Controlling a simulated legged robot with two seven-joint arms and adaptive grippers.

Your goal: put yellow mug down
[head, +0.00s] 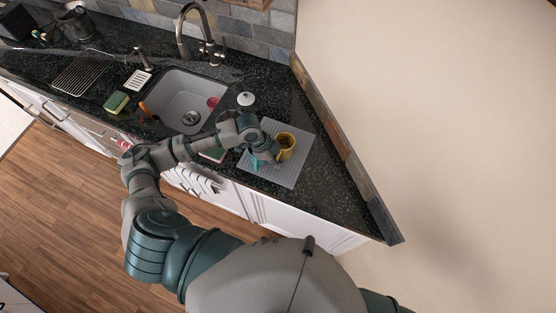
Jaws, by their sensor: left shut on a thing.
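The yellow mug (287,141) is over the grey ribbed mat (291,176) on the dark countertop, right of the sink. My left gripper (274,151) comes in from the left and is shut on the yellow mug at its left side. The mug looks upright, with its opening facing up. I cannot tell whether its base touches the mat. A teal item (255,163) shows just left of the mug, partly hidden by my gripper. My right gripper is not in view.
The sink (178,91) with a tall faucet (188,32) lies left of the mat. A white round-lidded item (246,99) stands behind my left gripper. A green and yellow sponge (116,102) and wire rack (82,73) are farther left. The counter right of the mat (328,185) is bare, up to a wall.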

